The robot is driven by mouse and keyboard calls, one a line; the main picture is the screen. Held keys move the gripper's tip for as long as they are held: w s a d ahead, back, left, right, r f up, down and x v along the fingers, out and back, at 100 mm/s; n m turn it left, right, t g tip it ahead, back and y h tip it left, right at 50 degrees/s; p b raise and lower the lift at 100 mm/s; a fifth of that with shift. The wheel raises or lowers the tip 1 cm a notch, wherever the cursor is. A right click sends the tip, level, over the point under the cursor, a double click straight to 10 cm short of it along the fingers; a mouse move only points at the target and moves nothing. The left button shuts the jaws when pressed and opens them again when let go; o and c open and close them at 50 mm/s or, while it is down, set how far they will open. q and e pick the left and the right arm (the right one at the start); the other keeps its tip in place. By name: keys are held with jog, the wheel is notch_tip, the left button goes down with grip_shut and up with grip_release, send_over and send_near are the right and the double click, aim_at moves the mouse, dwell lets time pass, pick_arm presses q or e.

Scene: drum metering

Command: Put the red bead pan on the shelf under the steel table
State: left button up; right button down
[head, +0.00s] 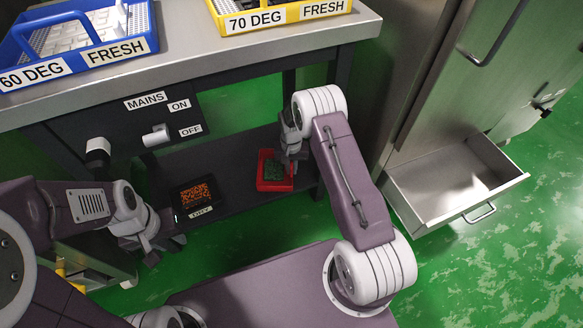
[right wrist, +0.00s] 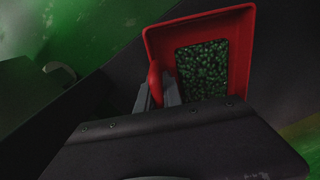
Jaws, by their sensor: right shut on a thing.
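The red bead pan (head: 274,187) holds dark green beads and is at the dark shelf (head: 228,178) under the steel table (head: 200,52), toward the shelf's right end. I cannot tell whether its bottom touches the shelf. My right gripper (head: 290,163) reaches down under the table and is shut on the pan's red handle or edge. In the right wrist view the pan (right wrist: 246,45) looks level, with the gripper fingers (right wrist: 163,92) at its near left side. My left gripper (head: 150,248) hangs low left of the shelf, apart from the pan; its jaws are unclear.
A black pan (head: 206,209) of orange beads, labelled DRY, is on the shelf's left part. A MAINS switch panel (head: 125,120) hangs above. Blue (head: 142,46) and yellow (head: 278,27) trays stand on the tabletop. An open steel drawer (head: 425,196) is at right.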

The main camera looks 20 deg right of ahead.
jog(key=c, duration=1.4)
grip_release()
notch_tip(320, 180, up, 9)
jog(key=p, duration=0.7)
jog(key=shift+r, duration=0.1)
